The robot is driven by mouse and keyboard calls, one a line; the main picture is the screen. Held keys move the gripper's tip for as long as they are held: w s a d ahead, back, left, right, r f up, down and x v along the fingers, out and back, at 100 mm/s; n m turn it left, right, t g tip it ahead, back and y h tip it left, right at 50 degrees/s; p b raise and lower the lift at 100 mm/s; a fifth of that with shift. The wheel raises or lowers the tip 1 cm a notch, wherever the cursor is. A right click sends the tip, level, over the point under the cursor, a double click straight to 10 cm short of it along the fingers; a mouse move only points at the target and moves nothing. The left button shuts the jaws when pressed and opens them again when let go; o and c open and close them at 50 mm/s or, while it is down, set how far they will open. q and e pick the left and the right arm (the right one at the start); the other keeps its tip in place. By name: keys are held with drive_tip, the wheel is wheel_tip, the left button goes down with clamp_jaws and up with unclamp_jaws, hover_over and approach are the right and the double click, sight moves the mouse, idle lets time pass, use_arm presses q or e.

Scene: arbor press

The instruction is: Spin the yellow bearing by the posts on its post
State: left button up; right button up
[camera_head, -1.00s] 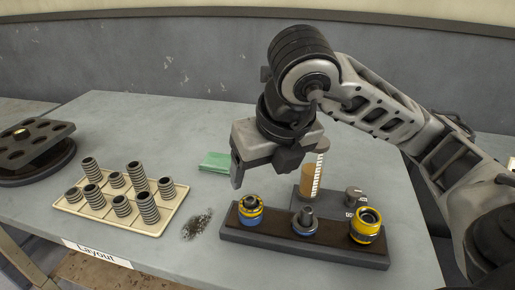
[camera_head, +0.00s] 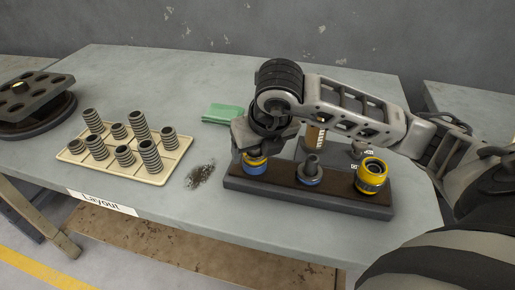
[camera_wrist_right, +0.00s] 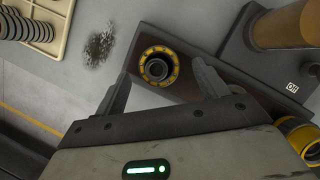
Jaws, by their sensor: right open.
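A dark block (camera_head: 235,178) on the table carries a row of posts. The yellow bearing (camera_head: 254,167) sits on the left post above a blue ring, its top partly hidden by my right gripper (camera_head: 257,147). In the right wrist view the yellow bearing (camera_wrist_right: 147,76) shows as a yellow ring around a dark post, between the two spread fingers of my right gripper (camera_wrist_right: 163,80). A gap shows beside the fingers, so they look open and not closed on it. My left gripper is not in view.
The middle post (camera_head: 312,168) has a blue ring at its base. A larger yellow piece (camera_head: 371,175) sits at the block's right end. A cream tray (camera_head: 160,178) of ribbed grey stacks, dark shavings (camera_head: 200,174) and a green cloth (camera_head: 222,113) lie to the left.

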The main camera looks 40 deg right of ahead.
drive_tip(key=shift+w+f, duration=0.2)
drive_tip(key=shift+f, duration=0.3)
drive_tip(key=c, duration=1.1)
drive_tip(key=shift+n+b, duration=0.4)
drive_tip(key=shift+b, duration=0.1)
drive_tip(key=shift+c, duration=0.2)
drive_tip(key=n+y+b, duration=0.1)
drive_tip(key=n, duration=0.1)
drive_tip(key=shift+n+b, duration=0.3)
drive_tip(key=shift+b, duration=0.05)
drive_tip(key=n+y+b, duration=0.1)
drive_tip(key=n+b, duration=0.1)
drive_tip(key=shift+d+f+n, duration=0.1)
drive_tip(key=shift+f+n, duration=0.05)
drive_tip(key=shift+n, duration=0.25)
drive_tip(key=shift+n+y, duration=0.6)
drive_tip(key=shift+n, duration=0.3)
